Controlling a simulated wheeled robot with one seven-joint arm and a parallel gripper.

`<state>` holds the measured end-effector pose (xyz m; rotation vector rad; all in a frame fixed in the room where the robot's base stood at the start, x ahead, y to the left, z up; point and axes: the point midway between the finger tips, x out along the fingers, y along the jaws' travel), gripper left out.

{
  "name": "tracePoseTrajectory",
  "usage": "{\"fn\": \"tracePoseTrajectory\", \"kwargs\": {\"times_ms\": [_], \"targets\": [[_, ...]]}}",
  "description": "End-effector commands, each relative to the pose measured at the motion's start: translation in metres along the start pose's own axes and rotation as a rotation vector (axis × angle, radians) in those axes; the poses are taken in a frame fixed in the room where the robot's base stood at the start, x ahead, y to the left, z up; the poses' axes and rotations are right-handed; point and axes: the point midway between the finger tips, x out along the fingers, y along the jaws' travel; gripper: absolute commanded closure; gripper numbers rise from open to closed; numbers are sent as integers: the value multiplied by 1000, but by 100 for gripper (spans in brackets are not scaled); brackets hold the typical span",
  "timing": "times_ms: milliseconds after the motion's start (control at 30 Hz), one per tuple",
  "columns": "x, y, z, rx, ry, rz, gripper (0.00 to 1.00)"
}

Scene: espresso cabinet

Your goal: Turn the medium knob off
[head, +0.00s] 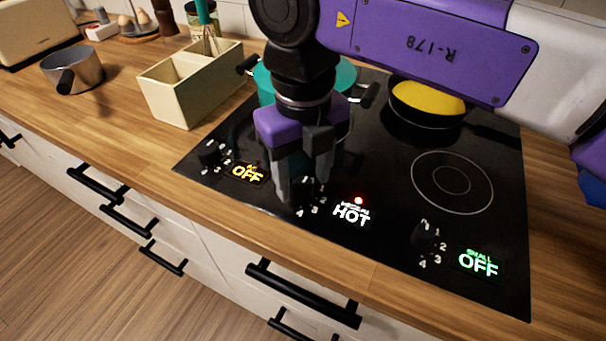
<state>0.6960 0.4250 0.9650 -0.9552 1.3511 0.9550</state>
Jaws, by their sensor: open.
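The medium knob (306,187) is a small black dial at the front middle of the cooktop, with white numbers beside it. It is partly hidden by my gripper (302,184), which points down over it. The fingers are open, one on each side of the knob; I cannot tell whether they touch it. The medium display (351,214) right of the knob reads HOT in white, with a red light above it. The knob's exact pointer position is hidden.
The left display (248,173) and small display (478,263) read OFF, beside their knobs (210,154) and (424,235). A teal pot (264,84) stands behind my gripper. A pan (427,103) with yellow food is at back right. A cream divided box (190,85) stands left.

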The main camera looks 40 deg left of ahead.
Motion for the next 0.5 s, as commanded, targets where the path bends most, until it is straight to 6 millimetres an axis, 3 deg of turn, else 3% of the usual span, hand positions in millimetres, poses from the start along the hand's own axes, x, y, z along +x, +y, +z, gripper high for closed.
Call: {"fn": "tracePoseTrajectory", "kwargs": {"times_ms": [300,500], "targets": [[-51,0,1,-1,-3,-3,47],[-70,0,1,-1,-3,-1,47]]}}
